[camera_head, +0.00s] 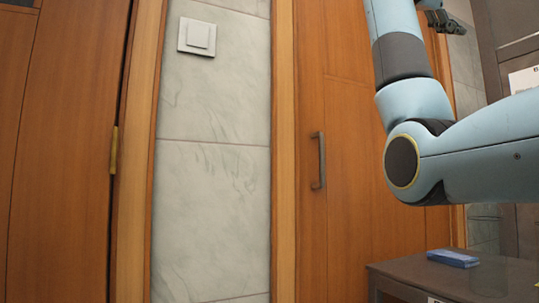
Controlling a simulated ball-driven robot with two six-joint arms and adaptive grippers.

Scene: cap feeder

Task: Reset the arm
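My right arm comes in from the right, bends at the elbow in the right half of the view and rises to the top edge. A dark part that looks like my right gripper (445,20) shows at the top right, partly cut off by the top edge. It is small, and I cannot tell whether its fingers are open or shut. I see nothing held in it. My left arm and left gripper are out of view.
A dark cabinet (500,283) stands at the lower right below my arm, with a blue flat object (452,258) on top. Behind are wooden doors, one with a dark handle (318,160), and a tiled wall with a light switch (196,37). No obstacle shows at centre-left.

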